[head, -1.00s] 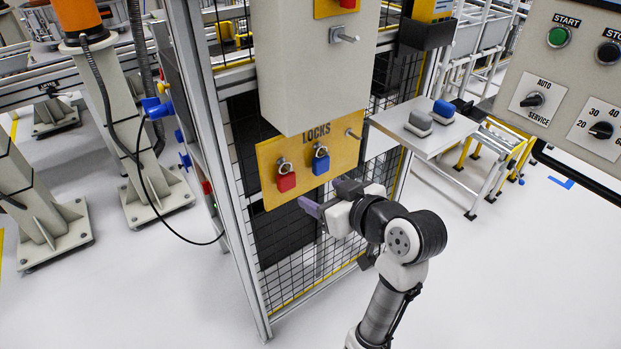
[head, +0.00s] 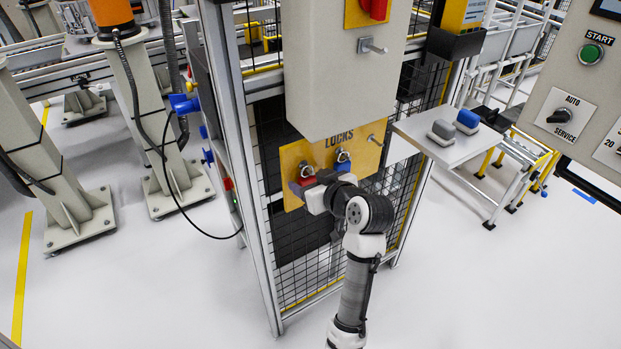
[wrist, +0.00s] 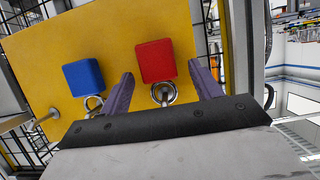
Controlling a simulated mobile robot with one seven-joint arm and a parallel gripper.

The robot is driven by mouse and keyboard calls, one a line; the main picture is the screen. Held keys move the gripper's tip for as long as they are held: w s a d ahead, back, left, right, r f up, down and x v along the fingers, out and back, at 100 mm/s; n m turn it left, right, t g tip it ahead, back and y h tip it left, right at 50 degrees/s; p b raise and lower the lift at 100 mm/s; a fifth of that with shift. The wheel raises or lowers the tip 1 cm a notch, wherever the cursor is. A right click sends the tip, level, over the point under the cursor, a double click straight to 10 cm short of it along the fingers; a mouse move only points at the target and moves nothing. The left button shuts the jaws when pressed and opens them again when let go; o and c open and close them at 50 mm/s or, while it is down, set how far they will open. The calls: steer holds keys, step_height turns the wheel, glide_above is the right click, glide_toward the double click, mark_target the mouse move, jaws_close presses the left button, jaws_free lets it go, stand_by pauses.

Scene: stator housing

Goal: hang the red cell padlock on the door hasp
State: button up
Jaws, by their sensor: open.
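The red padlock (head: 306,182) hangs by its shackle on the yellow LOCKS board, left of the blue padlock (head: 343,164). In the wrist view the picture is turned over, and the red padlock (wrist: 155,61) shows between my two purple fingers, its shackle ring close to the palm. My gripper (wrist: 161,88) is open, one finger on each side of the red padlock and not closed on it. The blue padlock (wrist: 83,77) is outside the left finger. In the head view my wrist hides part of both padlocks. I cannot tell for sure which fitting is the door hasp.
The yellow board (head: 330,147) carries a bare metal peg (head: 376,140) at its right. The grey cabinet (head: 340,85) juts out above, with a metal fitting (head: 373,47) and a red switch. A grey shelf (head: 440,148) stands right. A control panel is at far right.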

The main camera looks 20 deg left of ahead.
mark_target(310, 181)
steer(key=shift+w+a+f, duration=0.1)
steer(key=shift+w+a, duration=0.05)
steer(key=shift+a, duration=0.05)
steer(key=c, duration=1.1)
steer(key=shift+d+r+p, duration=0.15)
steer(key=shift+r+p, duration=0.4)
steer(key=shift+r, duration=0.1)
steer(key=shift+s+d, duration=0.1)
steer(key=shift+s, duration=0.1)
steer(key=shift+s+d, duration=0.9)
steer(key=shift+d, duration=0.25)
